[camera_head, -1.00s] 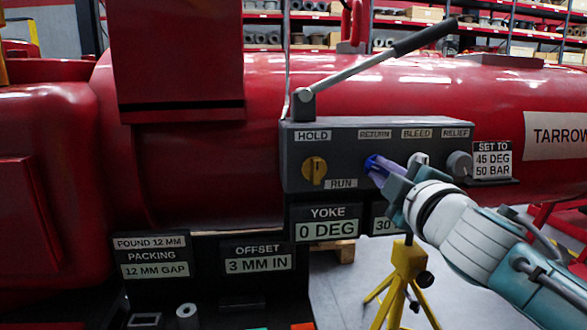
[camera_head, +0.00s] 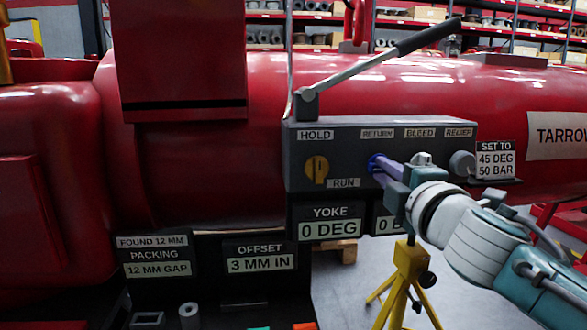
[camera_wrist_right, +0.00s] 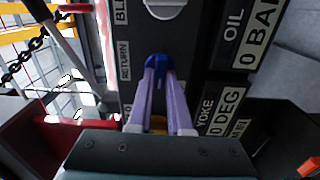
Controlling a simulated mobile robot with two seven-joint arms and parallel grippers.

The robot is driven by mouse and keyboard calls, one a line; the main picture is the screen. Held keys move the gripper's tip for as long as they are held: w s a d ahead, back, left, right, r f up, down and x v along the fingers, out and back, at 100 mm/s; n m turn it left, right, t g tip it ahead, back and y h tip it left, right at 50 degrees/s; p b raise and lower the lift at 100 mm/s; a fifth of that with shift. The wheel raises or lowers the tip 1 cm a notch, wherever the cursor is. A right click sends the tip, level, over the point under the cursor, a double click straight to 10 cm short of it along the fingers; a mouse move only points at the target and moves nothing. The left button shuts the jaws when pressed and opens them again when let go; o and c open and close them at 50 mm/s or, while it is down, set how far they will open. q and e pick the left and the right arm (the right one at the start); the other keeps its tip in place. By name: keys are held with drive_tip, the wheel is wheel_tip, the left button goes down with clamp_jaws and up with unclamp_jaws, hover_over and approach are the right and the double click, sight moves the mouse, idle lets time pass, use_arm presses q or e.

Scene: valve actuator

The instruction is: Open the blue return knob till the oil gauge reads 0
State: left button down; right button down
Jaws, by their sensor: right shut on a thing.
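The blue return knob (camera_head: 373,161) is on the grey panel (camera_head: 335,140), under the RETURN label. It also shows in the wrist view (camera_wrist_right: 158,61). My right gripper (camera_head: 381,168) reaches it from the lower right, and its two pale purple fingers (camera_wrist_right: 158,78) are shut on the knob. The oil gauge plate (camera_wrist_right: 248,35) reads 0 BAR in the wrist view, with its last letter cut off. In the head view my right gripper hides part of this plate (camera_head: 382,224). My left gripper is not in view.
An orange knob (camera_head: 317,169) sits between HOLD and RUN. BLEED (camera_head: 421,159) and RELIEF (camera_head: 461,163) knobs are right of the return knob. A long lever (camera_head: 370,68) rises above the panel. The yoke plate (camera_head: 328,222) reads 0 DEG. A yellow tripod (camera_head: 411,270) stands below.

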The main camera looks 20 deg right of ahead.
drive_tip(key=c, duration=0.8)
unclamp_jaws()
drive_tip(key=shift+c, duration=0.2)
drive_tip(key=v, duration=1)
drive_tip(key=shift+p, duration=0.45)
drive_tip(key=shift+d, duration=0.1)
